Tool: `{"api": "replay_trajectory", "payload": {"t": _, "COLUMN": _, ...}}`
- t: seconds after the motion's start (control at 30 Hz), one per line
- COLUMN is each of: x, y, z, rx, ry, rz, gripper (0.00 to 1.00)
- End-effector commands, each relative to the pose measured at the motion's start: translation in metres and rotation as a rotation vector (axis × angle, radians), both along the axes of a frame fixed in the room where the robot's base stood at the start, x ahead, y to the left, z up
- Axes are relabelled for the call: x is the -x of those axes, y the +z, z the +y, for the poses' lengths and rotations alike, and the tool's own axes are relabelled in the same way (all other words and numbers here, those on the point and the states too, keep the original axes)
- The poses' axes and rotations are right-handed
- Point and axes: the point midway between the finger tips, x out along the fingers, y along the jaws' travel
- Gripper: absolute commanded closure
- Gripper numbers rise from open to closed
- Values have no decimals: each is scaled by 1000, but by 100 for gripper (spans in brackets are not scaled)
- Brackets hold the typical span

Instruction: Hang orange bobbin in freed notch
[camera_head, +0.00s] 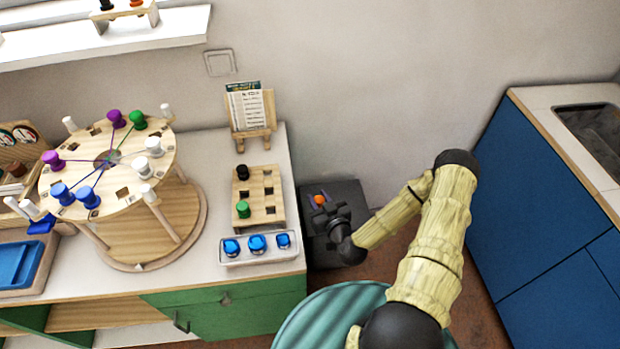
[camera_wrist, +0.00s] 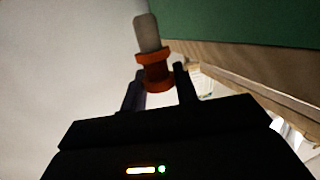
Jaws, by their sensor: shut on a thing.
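The orange bobbin (camera_wrist: 155,72) sits between my gripper's fingers (camera_wrist: 160,88) in the wrist view, with a pale grey rounded end sticking out beyond it. In the head view my gripper (camera_head: 322,205) is shut on the orange bobbin (camera_head: 320,199), to the right of the counter and above a dark box. The round wooden board (camera_head: 108,190) stands on the counter at left, with purple, green, blue and white bobbins around its rim and purple and blue threads running to its middle. Dark square notches show between some bobbins.
A wooden peg board (camera_head: 259,208) holds a black and a green bobbin. A pale tray (camera_head: 262,258) with several blue pieces is in front of it. A card stand (camera_head: 252,130) is behind. A blue tray (camera_head: 18,263) is at far left. A blue cabinet (camera_head: 545,230) is at right.

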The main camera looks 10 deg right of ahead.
Motion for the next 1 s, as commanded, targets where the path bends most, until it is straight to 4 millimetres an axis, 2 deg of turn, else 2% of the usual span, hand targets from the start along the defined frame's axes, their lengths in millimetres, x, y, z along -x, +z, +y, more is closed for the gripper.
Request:
{"api": "replay_trajectory", "payload": {"t": 0.1, "x": 13, "y": -11, "z": -7, "rx": -8, "ry": -90, "rz": 6, "gripper": 93}}
{"api": "replay_trajectory", "payload": {"t": 0.33, "x": 29, "y": -26, "z": -14, "rx": -4, "ry": -206, "rz": 2, "gripper": 93}}
{"api": "replay_trajectory", "payload": {"t": 1.0, "x": 31, "y": -29, "z": -16, "rx": 0, "ry": -220, "rz": -1, "gripper": 93}}
